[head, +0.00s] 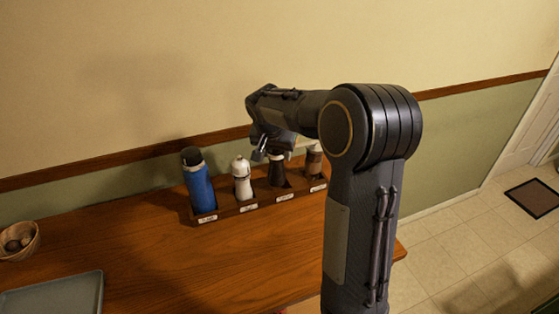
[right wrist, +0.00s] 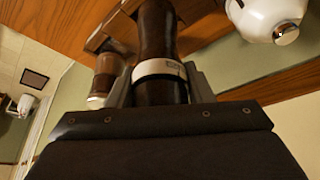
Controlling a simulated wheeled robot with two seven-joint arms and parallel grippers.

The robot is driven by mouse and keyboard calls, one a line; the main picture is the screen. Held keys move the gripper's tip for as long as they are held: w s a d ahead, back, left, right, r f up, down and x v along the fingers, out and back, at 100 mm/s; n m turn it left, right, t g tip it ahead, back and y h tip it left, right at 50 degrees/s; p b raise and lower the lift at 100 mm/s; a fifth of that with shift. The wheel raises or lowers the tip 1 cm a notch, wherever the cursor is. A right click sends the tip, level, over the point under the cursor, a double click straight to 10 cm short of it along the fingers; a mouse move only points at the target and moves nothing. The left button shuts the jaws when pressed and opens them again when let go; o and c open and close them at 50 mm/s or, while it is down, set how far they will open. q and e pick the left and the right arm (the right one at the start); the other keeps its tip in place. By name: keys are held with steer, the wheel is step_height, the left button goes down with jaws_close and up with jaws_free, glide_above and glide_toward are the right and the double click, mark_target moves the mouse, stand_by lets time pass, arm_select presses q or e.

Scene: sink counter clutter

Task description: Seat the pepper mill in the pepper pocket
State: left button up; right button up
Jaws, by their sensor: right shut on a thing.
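The dark pepper mill (head: 277,172) stands roughly upright at the third pocket from the left of the wooden rack (head: 230,209) in the head view. Whether its base rests on the pocket floor cannot be told. In the right wrist view the mill (right wrist: 156,35) is dark brown with a pale band. My right gripper (head: 268,152) is above the rack, its fingers on both sides of the mill near the band, shut on it. The pocket's label is too small to read. My left gripper is out of view.
A blue bottle (head: 199,187) and a white shaker (head: 242,178) stand in rack pockets left of the mill. A brown jar (head: 314,161) stands close on its right. A basket (head: 19,240) and grey tray (head: 55,296) are at the left. The middle counter is clear.

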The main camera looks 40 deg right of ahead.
mark_target(280, 163)
steer(key=shift+w+d+f, duration=0.2)
steer(key=shift+d+f, duration=0.25)
steer(key=shift+f, duration=0.15)
steer(key=x, duration=0.3)
steer(key=shift+s+a+f, duration=0.1)
steer(key=shift+s+f, duration=0.1)
steer(key=shift+f, duration=0.35)
steer(key=shift+f, duration=0.15)
steer(key=o, duration=1.5)
steer(key=shift+c, duration=0.2)
